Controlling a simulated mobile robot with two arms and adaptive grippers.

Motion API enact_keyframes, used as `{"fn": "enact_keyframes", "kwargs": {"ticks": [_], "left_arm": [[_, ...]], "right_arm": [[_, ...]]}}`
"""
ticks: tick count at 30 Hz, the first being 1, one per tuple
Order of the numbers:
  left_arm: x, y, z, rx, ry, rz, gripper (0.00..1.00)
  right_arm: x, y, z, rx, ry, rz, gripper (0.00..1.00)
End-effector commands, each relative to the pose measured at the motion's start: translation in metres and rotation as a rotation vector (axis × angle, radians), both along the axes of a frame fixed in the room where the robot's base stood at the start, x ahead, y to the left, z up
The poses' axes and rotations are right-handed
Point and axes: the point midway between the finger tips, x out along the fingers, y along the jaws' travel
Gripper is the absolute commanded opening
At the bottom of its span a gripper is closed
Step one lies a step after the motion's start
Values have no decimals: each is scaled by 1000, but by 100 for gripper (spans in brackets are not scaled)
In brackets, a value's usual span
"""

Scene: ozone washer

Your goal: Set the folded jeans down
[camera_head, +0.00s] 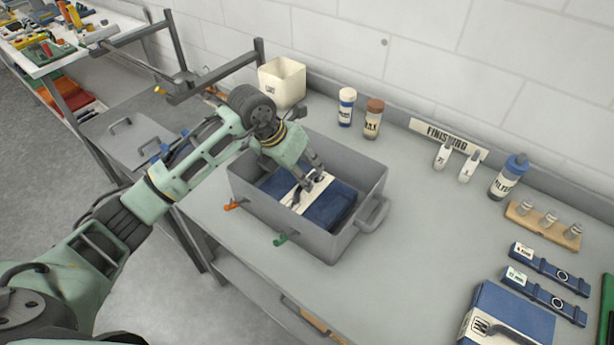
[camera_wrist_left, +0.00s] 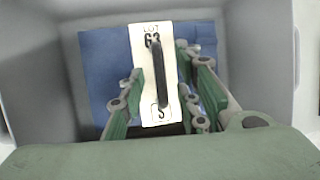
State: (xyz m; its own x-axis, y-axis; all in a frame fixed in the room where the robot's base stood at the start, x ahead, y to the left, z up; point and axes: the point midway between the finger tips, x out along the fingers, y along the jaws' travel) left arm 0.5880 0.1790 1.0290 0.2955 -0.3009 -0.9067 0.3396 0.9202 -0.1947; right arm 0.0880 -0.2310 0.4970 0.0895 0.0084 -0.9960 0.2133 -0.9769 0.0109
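The folded jeans (camera_head: 327,208), a dark blue stack with a white band and a dark handle, lie inside the grey tub (camera_head: 253,196). My left gripper (camera_head: 312,181) reaches down into the tub over the band. In the left wrist view its fingers (camera_wrist_left: 160,82) are apart, one on each side of the handle, with a gap on both sides. My right gripper is not in view.
Another blue folded stack with a band and handle (camera_head: 510,312) lies at the bottom right. Blue straps (camera_head: 548,270), a wooden holder (camera_head: 543,226) and bottles (camera_head: 508,177) stand on the right. A cream bin (camera_head: 282,82) is behind the tub. The bench right of the tub is clear.

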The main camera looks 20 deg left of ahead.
Motion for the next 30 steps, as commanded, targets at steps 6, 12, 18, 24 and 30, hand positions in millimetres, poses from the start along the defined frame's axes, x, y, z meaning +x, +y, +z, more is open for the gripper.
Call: {"fn": "enact_keyframes", "kwargs": {"ticks": [6,12,18,24,30], "left_arm": [[-13,16,43,2,-7,1,30],[-23,25,73,0,-3,0,30],[-28,28,84,-1,-1,1,30],[-28,28,85,0,0,0,30],[-28,28,85,0,0,0,30]], "right_arm": [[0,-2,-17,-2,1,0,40],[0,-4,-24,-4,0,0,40],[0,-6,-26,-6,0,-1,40],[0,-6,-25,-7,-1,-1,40],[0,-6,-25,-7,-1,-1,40]]}}
